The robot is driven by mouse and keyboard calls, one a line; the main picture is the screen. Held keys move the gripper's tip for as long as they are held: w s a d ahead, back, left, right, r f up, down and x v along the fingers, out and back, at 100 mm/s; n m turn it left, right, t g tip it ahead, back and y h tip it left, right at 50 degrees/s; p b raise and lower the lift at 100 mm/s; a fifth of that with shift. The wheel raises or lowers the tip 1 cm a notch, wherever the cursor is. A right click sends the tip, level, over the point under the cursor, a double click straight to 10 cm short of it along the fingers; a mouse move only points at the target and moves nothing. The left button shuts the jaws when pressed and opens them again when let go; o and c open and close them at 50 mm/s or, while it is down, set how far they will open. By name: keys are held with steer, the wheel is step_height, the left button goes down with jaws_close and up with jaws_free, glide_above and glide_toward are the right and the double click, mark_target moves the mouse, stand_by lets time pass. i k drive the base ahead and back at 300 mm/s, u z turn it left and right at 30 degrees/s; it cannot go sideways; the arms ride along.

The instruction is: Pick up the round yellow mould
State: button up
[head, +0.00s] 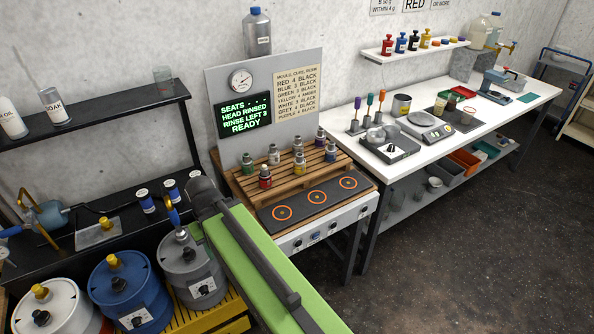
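Small coloured pieces (446,42), some yellowish, also sit on the wall shelf. My green arm link (262,262) crosses the lower middle, far to the left of the bench pieces. Its dark end (204,196) is above the grey drum. I cannot make out gripper fingers there, or anything held.
A wooden rack (242,187) of small bottles stands behind a black panel with orange rings (317,197). Drums (130,290) crowd the lower left.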

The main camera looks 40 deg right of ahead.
mark_target(299, 162)
steer(key=z, duration=0.15)
steer(key=i, duration=0.95)
steer(key=u, duration=0.1)
